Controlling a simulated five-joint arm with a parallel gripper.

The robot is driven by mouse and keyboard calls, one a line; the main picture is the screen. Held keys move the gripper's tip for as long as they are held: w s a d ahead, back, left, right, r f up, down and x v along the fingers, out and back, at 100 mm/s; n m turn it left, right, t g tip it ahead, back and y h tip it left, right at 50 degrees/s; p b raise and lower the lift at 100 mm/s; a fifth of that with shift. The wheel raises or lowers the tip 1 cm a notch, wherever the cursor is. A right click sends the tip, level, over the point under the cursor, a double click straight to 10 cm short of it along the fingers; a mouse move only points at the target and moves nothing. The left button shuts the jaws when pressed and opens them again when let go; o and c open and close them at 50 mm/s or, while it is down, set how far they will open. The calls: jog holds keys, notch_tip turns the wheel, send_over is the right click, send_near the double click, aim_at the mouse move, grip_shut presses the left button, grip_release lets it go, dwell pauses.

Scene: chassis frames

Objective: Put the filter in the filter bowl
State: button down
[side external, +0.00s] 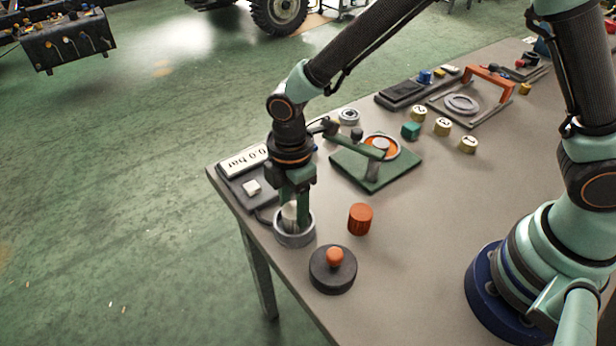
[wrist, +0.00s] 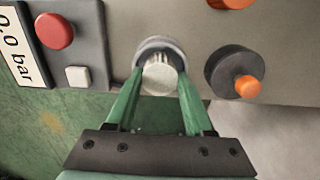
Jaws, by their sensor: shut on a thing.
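The filter (wrist: 160,76) is a pale, ribbed cylinder, held between the two green fingers of my gripper (wrist: 158,84). In the side external view my gripper (side external: 295,218) points straight down at the filter bowl (side external: 294,240), a grey metal ring-shaped cup near the table's left edge. The filter (side external: 289,213) shows as a pale strip between the fingers, upright. In the wrist view the bowl's rim (wrist: 160,43) shows around the filter's far side. The filter's lower end is hidden, so I cannot tell how deep it sits in the bowl.
An orange ribbed cap (side external: 360,219) stands right of the bowl. A dark round lid with an orange knob (side external: 333,270) is in front. A gauge box reading 0.0 bar (side external: 243,163) and a green plate fixture (side external: 345,170) stand behind. The table's right middle is clear.

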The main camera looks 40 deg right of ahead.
aim_at(293, 210)
jog(key=shift+f, duration=0.25)
jog(key=shift+f, duration=0.1)
jog(key=shift+c, duration=1.4)
grip_release()
notch_tip(293, 210, up, 12)
jog(key=s+d+r+m+t, duration=0.2)
jog(key=s+d+r+m, duration=0.1)
jog(key=d+m, duration=0.6)
jog(key=s+d+r+m+t, duration=0.3)
jog(key=d+r+m, duration=0.3)
jog(key=d+m, duration=0.3)
jog(key=shift+d+t, duration=0.3)
jog(key=shift+d, duration=1.7)
